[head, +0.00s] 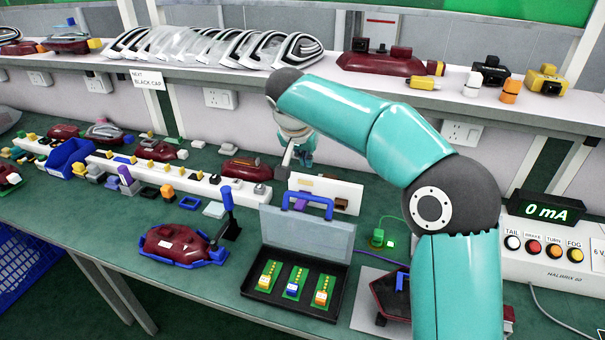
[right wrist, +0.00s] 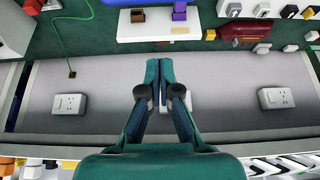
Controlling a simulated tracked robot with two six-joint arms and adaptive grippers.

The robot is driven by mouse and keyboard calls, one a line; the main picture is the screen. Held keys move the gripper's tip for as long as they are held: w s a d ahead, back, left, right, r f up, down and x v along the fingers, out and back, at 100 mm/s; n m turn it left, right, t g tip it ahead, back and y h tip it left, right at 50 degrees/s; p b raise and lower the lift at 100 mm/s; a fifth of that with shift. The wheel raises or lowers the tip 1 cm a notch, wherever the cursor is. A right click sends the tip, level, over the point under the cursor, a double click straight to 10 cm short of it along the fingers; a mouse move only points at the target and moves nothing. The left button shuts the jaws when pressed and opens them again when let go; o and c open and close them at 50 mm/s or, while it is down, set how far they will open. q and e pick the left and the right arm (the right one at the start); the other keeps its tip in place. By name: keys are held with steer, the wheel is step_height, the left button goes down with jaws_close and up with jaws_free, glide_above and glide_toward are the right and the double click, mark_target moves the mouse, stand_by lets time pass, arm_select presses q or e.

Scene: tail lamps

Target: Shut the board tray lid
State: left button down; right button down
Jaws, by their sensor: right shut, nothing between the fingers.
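The board tray (head: 262,296) is a black tray on the green bench, holding several small boards with colored parts. Its grey see-through lid (head: 310,240) stands up, open, along the tray's back edge, with a blue handle (head: 308,198) at the top. My right gripper (head: 304,158) is behind and above the lid, near the back of the bench, apart from the handle. In the right wrist view its fingers (right wrist: 160,64) are together and empty; the lid does not show there. My left gripper is not in view.
A white block (head: 345,192) with small parts stands just behind the lid, also in the right wrist view (right wrist: 190,28). A red lamp in a blue fixture (head: 180,245) with an upright blue lever is left of the tray. A meter box (head: 545,235) is at right.

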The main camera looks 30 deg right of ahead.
step_height(320, 180, down, 9)
steer(key=p, duration=0.1)
steer(key=shift+d+p, duration=0.3)
steer(key=shift+d, duration=0.05)
stand_by(0.5)
